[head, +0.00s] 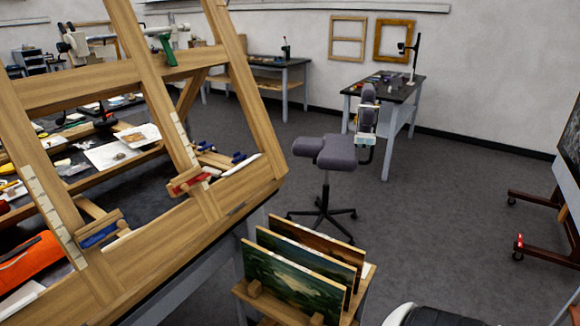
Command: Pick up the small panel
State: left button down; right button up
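Painted panels stand upright side by side in a wooden rack (361,300) at the bottom centre. The front panel (293,284) shows a dark green landscape. A second panel (325,262) with green tones stands just behind it. A third panel (318,238) with orange-brown tones stands at the back. The lower parts of the rear ones are hidden by those in front. I cannot tell which one is the small panel. Neither of my grippers is in view.
A large wooden easel frame (145,262) fills the left, beside the rack. A grey stool (325,152) stands beyond the rack. A dark side table (385,88) is at the back. Another easel (540,204) stands at the right edge. The floor (440,220) between is clear.

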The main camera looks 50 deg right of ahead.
aim_at(309, 292)
jog(key=z, duration=1.65)
